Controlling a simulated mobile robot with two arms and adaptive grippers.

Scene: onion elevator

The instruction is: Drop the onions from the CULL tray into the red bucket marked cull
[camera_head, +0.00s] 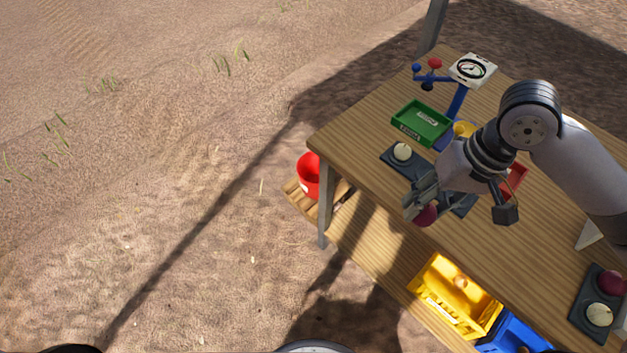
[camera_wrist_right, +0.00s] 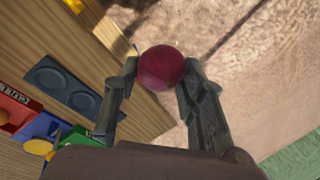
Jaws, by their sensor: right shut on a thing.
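My right gripper (camera_head: 416,207) is shut on a red onion (camera_head: 426,215), above the table's front edge. In the wrist view the red onion (camera_wrist_right: 161,68) sits between the fingertips. The red bucket (camera_head: 308,176) stands lower down, at the table's left end, left of the gripper; its marking cannot be read. A red tray (camera_head: 517,178) is mostly hidden behind my right arm; in the wrist view a red tray (camera_wrist_right: 18,106) with a label reading CULL shows at the left edge. My left gripper is out of view.
A dark two-well tray (camera_head: 397,162) holds a white onion (camera_head: 402,151). Another dark tray (camera_head: 577,309) at right holds a red and a white onion. A green tray (camera_head: 437,128) and a dial scale (camera_head: 473,69) stand behind. Yellow (camera_head: 428,293) and blue (camera_head: 502,337) crates sit below.

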